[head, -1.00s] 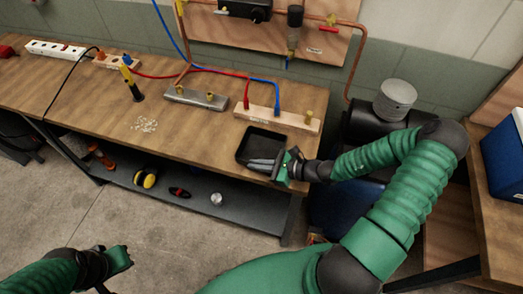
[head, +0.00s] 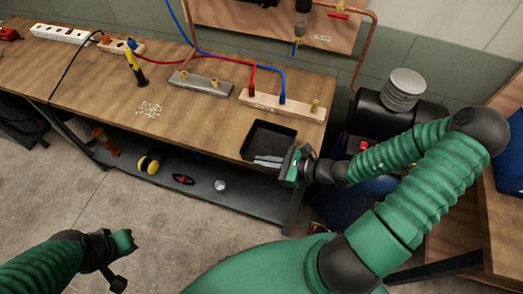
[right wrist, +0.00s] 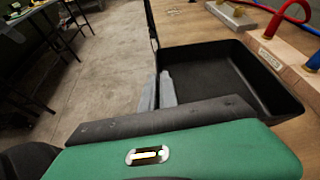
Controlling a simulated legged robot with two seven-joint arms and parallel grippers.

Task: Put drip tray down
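The black drip tray (head: 273,135) is a shallow square pan at the front right edge of the wooden bench (head: 190,115). It also shows in the right wrist view (right wrist: 225,75), empty and about level. My right gripper (head: 268,160) is at the tray's near side. In the right wrist view its grey fingers (right wrist: 158,92) lie on either side of the tray's wall, shut on it. Whether the tray's underside touches the bench is hidden. My left gripper (head: 121,262) is low at the left over the floor, away from the bench; its finger opening is unclear.
A wooden strip with hose fittings (head: 285,103) stands behind the tray, with a metal block (head: 200,83) to its left. Small pale bits (head: 149,109) lie on the bench. A dark tank (head: 375,130) stands right of the bench. The bench's front middle is clear.

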